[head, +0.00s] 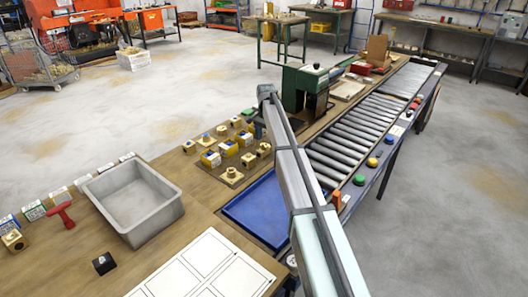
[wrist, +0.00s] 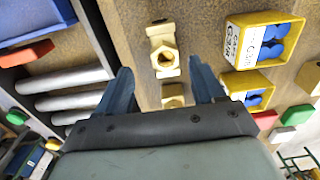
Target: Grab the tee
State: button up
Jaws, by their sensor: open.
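A brass fitting (wrist: 163,47) with a round opening facing the camera lies on the brown board in the wrist view; it looks like the tee. A second brass piece (wrist: 173,93) sits just below it in the picture, partly hidden by my gripper. My gripper (wrist: 160,66) is open, with its two blue-grey fingers apart on either side of these pieces and nothing held. In the head view, several brass fittings stand on the board, one of them (head: 249,159) close to my arm; I cannot tell there which is the tee. My fingers are not clear in the head view.
Yellow boxes with blue parts (wrist: 262,40) stand close to the right of the fittings in the wrist view. A blue tray (head: 258,212) and roller conveyor (head: 355,130) lie beside the board. A grey bin (head: 135,205) and green machine (head: 305,85) stand on the bench.

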aim_at(264, 145)
jog(key=shift+w+a+f, duration=0.1)
jog(key=shift+a+f, duration=0.1)
jog(key=shift+f, duration=1.05)
jog(key=shift+w+a+f, duration=0.1)
jog(key=shift+a+f, duration=0.05)
jog(key=shift+f, duration=1.1)
jog(key=shift+r, duration=0.1)
grip_shut()
